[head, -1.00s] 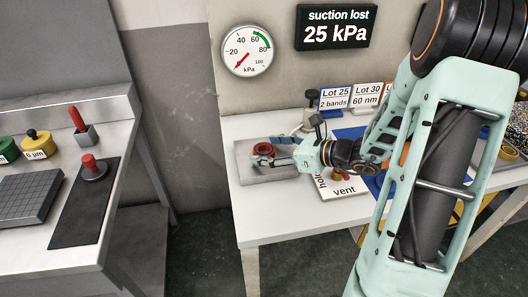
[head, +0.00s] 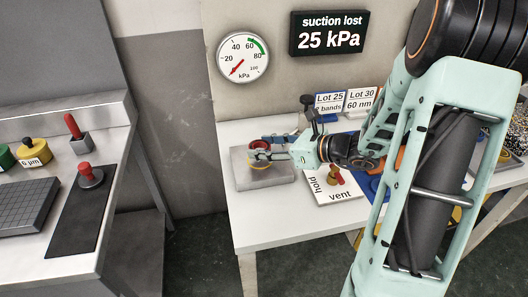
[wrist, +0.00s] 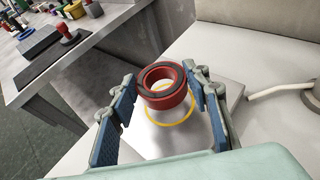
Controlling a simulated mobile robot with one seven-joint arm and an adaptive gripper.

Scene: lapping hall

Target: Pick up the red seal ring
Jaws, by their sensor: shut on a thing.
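In the head view the ring (head: 260,145) is partly hidden by my gripper (head: 270,149). It is held a little above a grey metal plate (head: 244,179). A yellow circle on the plate shows below the ring (wrist: 171,112).
Lot 25 (head: 330,98) and Lot 30 (head: 360,97) cards stand behind. The white bench (head: 270,222) is clear in front. The wall display (head: 329,33) reads "suction lost 25 kPa".

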